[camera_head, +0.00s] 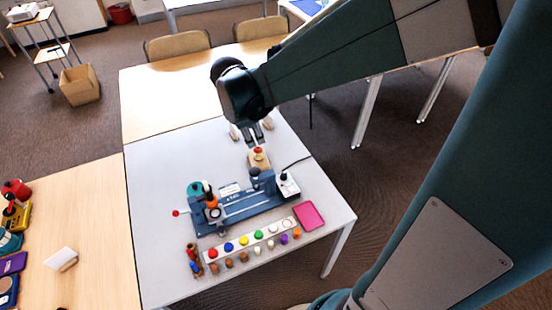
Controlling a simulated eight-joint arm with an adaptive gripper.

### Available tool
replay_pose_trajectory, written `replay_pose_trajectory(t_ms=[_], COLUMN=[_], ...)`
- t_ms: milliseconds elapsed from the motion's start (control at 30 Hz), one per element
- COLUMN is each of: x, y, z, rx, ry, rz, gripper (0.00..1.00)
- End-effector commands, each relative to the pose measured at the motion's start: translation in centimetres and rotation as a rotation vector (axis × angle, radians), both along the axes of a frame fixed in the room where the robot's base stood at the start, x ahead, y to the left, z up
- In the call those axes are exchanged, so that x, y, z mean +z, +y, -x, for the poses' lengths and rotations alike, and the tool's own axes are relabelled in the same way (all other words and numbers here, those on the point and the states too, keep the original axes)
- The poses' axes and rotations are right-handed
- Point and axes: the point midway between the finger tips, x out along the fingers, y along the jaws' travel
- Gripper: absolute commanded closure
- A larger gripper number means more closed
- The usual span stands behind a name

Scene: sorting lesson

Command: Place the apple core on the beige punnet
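A small object with a red top and a pale yellowish body, which looks like the apple core (258,151), shows at the far side of the grey table. It appears to be on the small beige punnet (259,164), within its outline; whether it touches the bottom is too small to tell. My gripper (252,137) points down just beyond and above it in the picture. Its fingers look spread, with nothing visible between them, and a small gap shows between them and the apple core.
A blue-grey machine (240,206) stands just in front of the punnet, with a white box (286,187) at its right end. A white strip with coloured discs (244,241), several small pegs and a pink tray (309,215) lie nearer. The table's left part is clear.

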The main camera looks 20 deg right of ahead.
Motion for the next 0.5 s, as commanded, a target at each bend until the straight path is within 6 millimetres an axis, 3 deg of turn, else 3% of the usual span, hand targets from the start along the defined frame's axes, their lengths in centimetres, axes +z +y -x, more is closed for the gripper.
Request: replay_pose_trajectory(t_ms=[500], x=[5.2], y=[0.1], z=[6.7], rx=[-0.365], ry=[-0.179], rz=[-0.208], gripper=[0.63])
